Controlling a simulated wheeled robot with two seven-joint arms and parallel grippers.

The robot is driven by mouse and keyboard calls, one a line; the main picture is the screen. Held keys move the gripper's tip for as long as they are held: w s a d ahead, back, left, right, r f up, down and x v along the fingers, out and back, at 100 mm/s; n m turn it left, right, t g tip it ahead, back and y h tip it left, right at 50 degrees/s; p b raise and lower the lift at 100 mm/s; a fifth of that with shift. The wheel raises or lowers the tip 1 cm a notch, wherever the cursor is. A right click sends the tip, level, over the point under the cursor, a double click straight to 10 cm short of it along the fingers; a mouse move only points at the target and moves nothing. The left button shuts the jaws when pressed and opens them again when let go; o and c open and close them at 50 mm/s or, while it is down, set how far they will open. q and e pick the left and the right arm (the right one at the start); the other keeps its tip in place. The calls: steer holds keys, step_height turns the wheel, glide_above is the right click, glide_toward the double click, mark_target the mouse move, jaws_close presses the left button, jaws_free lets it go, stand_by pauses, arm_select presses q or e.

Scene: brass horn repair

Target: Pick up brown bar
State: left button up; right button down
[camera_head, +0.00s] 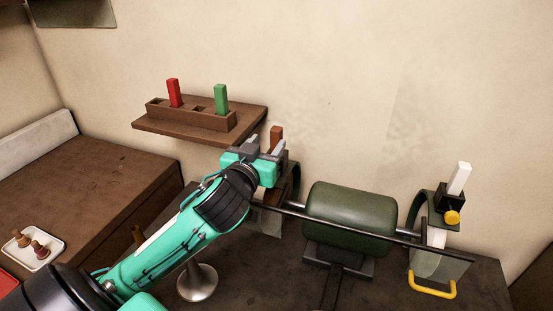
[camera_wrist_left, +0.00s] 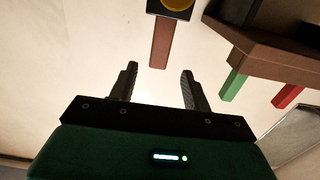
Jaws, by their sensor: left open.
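The brown bar (camera_head: 276,136) stands upright behind my left gripper in the head view, its lower part hidden by the gripper. In the left wrist view the brown bar (camera_wrist_left: 160,42) projects from a dark holder with a yellow knob (camera_wrist_left: 174,4). My left gripper (camera_head: 266,146) is open, its fingers close in front of the bar. In the left wrist view the bar's free end lies in line with the gap between the left gripper's fingertips (camera_wrist_left: 159,70). The fingers do not grip it; the exact depth gap is unclear. My right gripper is out of view.
A wooden rack (camera_head: 190,116) on a wall shelf holds a red bar (camera_head: 173,92) and a green bar (camera_head: 221,98). To the right are a dark green cylinder (camera_head: 348,218) on a bench machine and a white bar (camera_head: 459,178) in a black holder with a yellow knob (camera_head: 452,217).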

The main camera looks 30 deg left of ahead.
mark_target(279, 129)
arm_select(q)
steer(key=shift+p+x, duration=0.65)
steer(key=shift+x, duration=0.4)
steer(key=shift+w+a, duration=0.1)
steer(key=shift+w, duration=0.35)
steer(key=shift+w+r+p, duration=0.15)
steer(key=shift+w+p, duration=0.1)
steer(key=shift+p, duration=0.1)
steer(key=p+x, duration=0.2)
steer(key=x, duration=0.2)
steer(key=shift+p, duration=0.35)
steer(key=shift+w+f, duration=0.25)
steer(key=shift+w, duration=0.1)
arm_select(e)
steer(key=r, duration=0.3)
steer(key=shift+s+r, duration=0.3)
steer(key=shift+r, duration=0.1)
arm_select(q)
steer(key=c, duration=1.1)
